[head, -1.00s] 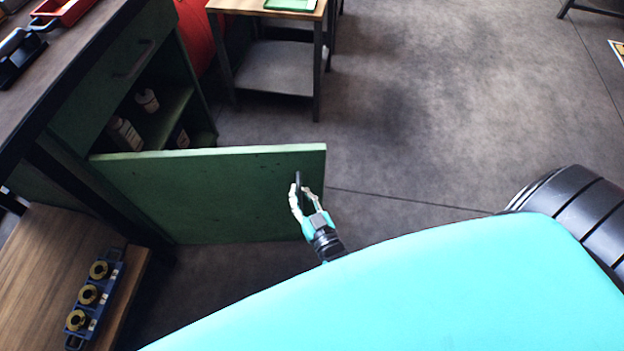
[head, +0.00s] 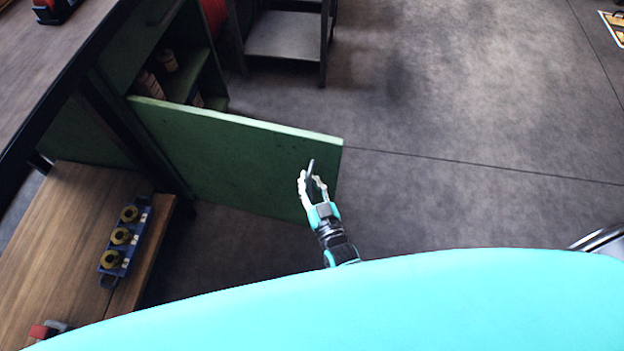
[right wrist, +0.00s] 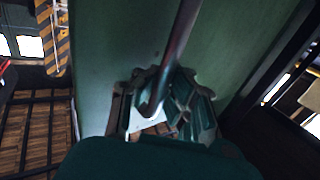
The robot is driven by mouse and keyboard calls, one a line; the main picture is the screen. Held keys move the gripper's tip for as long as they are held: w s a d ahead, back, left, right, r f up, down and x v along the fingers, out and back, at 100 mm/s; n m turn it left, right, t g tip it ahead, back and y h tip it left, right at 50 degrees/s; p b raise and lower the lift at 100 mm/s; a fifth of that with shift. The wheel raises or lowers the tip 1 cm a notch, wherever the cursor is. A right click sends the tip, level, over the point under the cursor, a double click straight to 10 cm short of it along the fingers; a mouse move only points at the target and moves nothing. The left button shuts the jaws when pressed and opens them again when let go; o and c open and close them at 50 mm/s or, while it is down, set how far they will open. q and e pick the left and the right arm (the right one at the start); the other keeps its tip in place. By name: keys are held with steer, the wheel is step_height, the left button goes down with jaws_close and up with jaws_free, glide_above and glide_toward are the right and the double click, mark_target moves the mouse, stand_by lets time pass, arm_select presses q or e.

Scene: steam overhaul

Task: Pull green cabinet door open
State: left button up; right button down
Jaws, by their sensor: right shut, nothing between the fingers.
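The green cabinet door (head: 235,155) stands wide open, swung out from the cabinet (head: 128,62). Its dark bar handle (head: 310,168) is near the door's free edge; it also shows in the right wrist view (right wrist: 182,40). My right gripper (head: 312,184) is at the handle, its fingers shut on either side of the bar in the head view. In the right wrist view the fingers (right wrist: 166,100) are close to the handle's lower end; I cannot tell whether they touch it. My left gripper is not in view.
Bottles (head: 150,84) stand on the shelf inside the cabinet. A wooden bench (head: 60,235) with a blue fixture holding brass parts (head: 122,237) is at the left. A dark side table (head: 285,45) stands behind. The floor (head: 450,110) right of the door is clear.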

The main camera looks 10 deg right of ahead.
steer(key=shift+d+f, duration=0.1)
steer(key=shift+d, duration=0.25)
steer(key=c, duration=1.4)
jaws_free()
steer(key=shift+s, duration=0.1)
steer(key=shift+o, duration=0.3)
steer(key=shift+a, duration=0.1)
steer(key=s+d, duration=0.1)
steer(key=s, duration=1.1)
steer(key=shift+d, duration=0.3)
steer(key=shift+w, duration=0.1)
